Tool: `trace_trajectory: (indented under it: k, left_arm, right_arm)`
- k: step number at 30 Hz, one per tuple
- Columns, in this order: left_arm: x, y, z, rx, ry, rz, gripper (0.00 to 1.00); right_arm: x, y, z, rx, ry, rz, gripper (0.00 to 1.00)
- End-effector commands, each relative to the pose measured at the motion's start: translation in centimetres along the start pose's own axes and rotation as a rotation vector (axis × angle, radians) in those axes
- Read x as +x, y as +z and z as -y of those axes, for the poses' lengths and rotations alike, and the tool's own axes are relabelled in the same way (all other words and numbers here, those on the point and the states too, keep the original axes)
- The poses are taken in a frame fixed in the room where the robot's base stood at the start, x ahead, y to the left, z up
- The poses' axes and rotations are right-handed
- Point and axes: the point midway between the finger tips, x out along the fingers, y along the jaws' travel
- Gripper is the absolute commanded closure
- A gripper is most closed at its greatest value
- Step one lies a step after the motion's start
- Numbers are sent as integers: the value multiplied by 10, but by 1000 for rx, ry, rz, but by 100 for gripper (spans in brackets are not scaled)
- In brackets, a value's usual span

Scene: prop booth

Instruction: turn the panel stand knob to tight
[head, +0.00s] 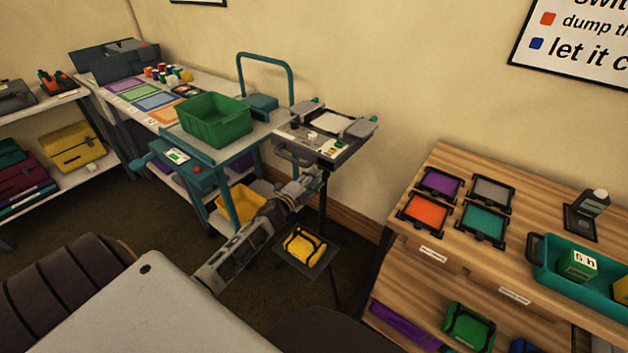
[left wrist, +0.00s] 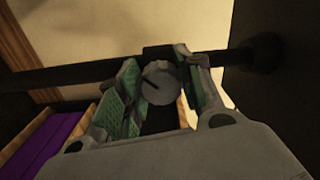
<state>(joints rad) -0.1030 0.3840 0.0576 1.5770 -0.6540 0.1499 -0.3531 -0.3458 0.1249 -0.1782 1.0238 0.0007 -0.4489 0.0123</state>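The panel stand knob (left wrist: 160,83) is a round grey dial with a dark pointer line, in the middle of the left wrist view. It sits beside the black post (left wrist: 85,72) of the stand, which runs across that view. My left gripper (head: 314,180) reaches the stand just below its panel (head: 324,136) in the head view. In the left wrist view its two green-padded fingers (left wrist: 158,80) lie on either side of the knob, with no clear gap to it. The knob is hidden behind the gripper in the head view. My right gripper is not in view.
A teal-framed bench with a green bin (head: 214,120) stands left of the panel stand. A yellow item (head: 303,247) lies on a low dark platform below it. A wooden shelf (head: 445,232) with coloured frames stands at right. Floor shows between them.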

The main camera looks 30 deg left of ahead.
Motion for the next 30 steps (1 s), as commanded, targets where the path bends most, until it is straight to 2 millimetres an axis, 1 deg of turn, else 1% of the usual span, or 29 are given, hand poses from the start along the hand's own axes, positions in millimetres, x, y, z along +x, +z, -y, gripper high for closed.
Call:
trace_trajectory:
  k: [1, 3, 5, 11, 15, 20, 26, 30]
  left_arm:
    - [0, 0, -2, 0, 2, -1, 58]
    - [0, 0, -1, 0, 2, -1, 49]
    - [0, 0, -1, 0, 2, 0, 42]
    - [0, 0, -1, -1, 1, 0, 42]
    - [0, 0, 0, -1, 1, 0, 42]
    - [-3, 0, 0, -1, 1, 0, 42]
    - [-13, 0, -1, -2, 2, 0, 42]
    - [-24, 0, -1, -2, 2, 0, 42]
  right_arm:
    - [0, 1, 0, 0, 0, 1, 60]
    - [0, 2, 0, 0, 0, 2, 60]
    - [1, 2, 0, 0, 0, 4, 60]
    - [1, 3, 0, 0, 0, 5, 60]
    - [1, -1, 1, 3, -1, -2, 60]
    - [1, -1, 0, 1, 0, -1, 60]
    - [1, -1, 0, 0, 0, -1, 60]
    - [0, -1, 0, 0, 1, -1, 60]
